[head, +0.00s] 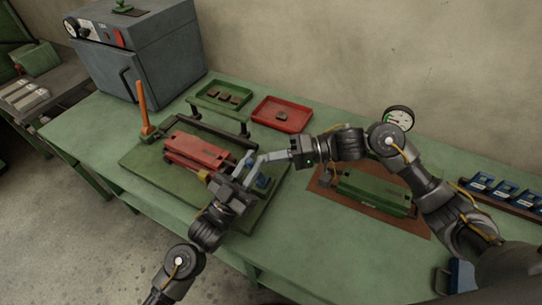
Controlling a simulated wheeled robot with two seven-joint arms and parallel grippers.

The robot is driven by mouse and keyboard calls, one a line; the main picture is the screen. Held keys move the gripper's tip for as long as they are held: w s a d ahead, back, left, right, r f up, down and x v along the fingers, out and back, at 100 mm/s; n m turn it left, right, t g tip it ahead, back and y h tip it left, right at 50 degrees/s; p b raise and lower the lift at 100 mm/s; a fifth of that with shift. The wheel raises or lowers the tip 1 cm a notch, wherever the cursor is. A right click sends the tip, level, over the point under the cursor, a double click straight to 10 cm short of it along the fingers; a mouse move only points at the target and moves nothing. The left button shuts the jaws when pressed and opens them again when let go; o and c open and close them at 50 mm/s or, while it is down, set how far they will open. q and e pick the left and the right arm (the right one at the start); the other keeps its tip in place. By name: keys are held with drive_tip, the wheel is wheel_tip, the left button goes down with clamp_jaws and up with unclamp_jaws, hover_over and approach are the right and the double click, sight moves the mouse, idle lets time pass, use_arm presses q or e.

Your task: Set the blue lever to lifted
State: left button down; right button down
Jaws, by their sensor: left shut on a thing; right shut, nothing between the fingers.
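The blue lever (262,183) is at the right end of the green base plate (150,168), beside the red roll unit (197,151). Its blue lower part shows, but the grippers partly cover the rest, so its angle is hard to read. My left gripper (247,163) reaches up from the front and is shut on what appears to be the lever's upper part. My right gripper (262,161) comes in from the right, shut and empty, with its fingertips close to the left gripper's. I cannot tell whether they touch.
An orange lever (142,108) stands upright at the plate's left end. A green tray (224,96) and a red tray (282,114) lie behind. A green unit (375,192) sits on a brown mat at right. A grey oven (140,55) stands back left. Blue bins (505,192) line the right.

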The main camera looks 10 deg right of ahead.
use_arm(q)
drive_tip(key=shift+d, duration=0.2)
use_arm(e)
drive_tip(key=shift+s+a+f, duration=0.3)
drive_tip(key=shift+s+a, duration=0.25)
drive_tip(key=shift+s, duration=0.3)
use_arm(q)
drive_tip(key=c, duration=1.4)
unclamp_jaws()
drive_tip(key=shift+a, duration=0.1)
drive_tip(key=shift+o, duration=0.2)
drive_tip(key=shift+a, duration=0.1)
use_arm(e)
drive_tip(key=shift+w+r, duration=0.1)
